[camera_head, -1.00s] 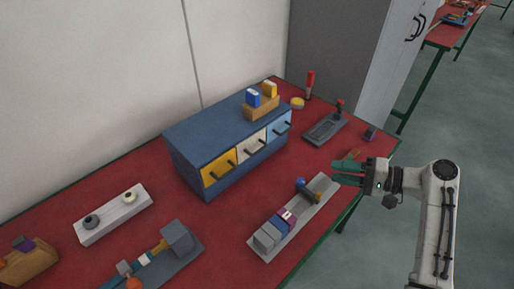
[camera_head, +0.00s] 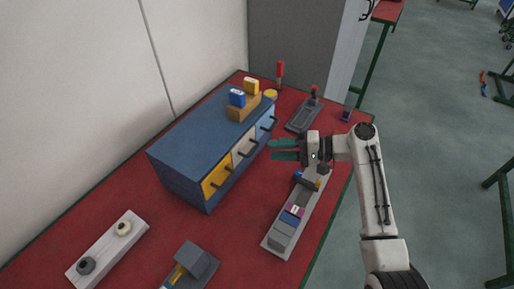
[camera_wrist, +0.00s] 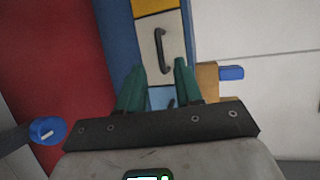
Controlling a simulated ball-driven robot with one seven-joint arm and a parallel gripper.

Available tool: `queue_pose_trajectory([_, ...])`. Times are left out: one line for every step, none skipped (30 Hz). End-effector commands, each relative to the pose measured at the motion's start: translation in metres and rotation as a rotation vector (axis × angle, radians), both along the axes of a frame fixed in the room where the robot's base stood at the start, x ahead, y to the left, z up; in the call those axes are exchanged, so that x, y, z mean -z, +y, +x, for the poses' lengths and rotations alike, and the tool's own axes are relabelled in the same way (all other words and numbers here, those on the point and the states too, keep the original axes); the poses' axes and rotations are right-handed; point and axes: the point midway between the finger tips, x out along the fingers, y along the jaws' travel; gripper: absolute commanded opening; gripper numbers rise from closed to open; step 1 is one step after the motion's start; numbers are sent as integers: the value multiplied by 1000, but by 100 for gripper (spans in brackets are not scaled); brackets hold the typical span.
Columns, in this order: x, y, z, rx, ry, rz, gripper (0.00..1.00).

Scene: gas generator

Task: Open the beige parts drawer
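The blue cabinet (camera_head: 190,143) stands on the red table with three drawers in its front: yellow (camera_head: 217,180), beige (camera_head: 245,149) and light blue (camera_head: 266,125). The beige drawer is the middle one and looks closed, with a dark bar handle (camera_head: 246,153). In the wrist view the beige drawer (camera_wrist: 150,60) and its handle (camera_wrist: 162,50) lie just beyond my fingertips. My gripper (camera_head: 273,149) has green fingers, pointing at the cabinet front to the right of the beige drawer. In the wrist view (camera_wrist: 158,70) the fingers are apart with nothing between them.
A grey tray with blocks (camera_head: 280,236) lies in front of the cabinet, below my arm. A wooden holder (camera_head: 240,112) with blue and yellow blocks sits on the cabinet. A dark tray (camera_head: 302,117) and red-handled tool (camera_head: 280,75) stand behind.

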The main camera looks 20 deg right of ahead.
Motion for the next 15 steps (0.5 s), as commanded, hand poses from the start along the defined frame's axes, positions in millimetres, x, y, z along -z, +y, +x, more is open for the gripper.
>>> queue_pose_trajectory([1, 9, 4, -2, 2, 0, 35])
queue_pose_trajectory([2, 13, 7, -3, 2, 0, 35])
queue_pose_trajectory([3, 19, 11, -2, 1, 1, 35])
queue_pose_trajectory([4, 23, 13, -2, 2, 1, 35])
queue_pose_trajectory([5, 27, 16, -1, 2, 1, 35])
queue_pose_trajectory([7, 32, 19, -2, 2, 0, 35])
queue_pose_trajectory([7, 35, 21, -2, 0, 0, 35])
queue_pose_trajectory([8, 38, 23, -1, 1, 1, 35])
queue_pose_trajectory([9, 41, 25, -1, 1, 1, 35])
queue_pose_trajectory([10, 43, 26, -1, 1, 1, 35])
queue_pose_trajectory([10, 45, 27, 1, 1, 0, 35])
queue_pose_trajectory([11, 47, 29, 1, -1, 1, 35])
queue_pose_trajectory([11, 48, 29, 1, 0, 0, 35])
queue_pose_trajectory([11, 49, 30, 1, 0, 0, 35])
queue_pose_trajectory([12, 50, 30, 1, 0, 0, 35])
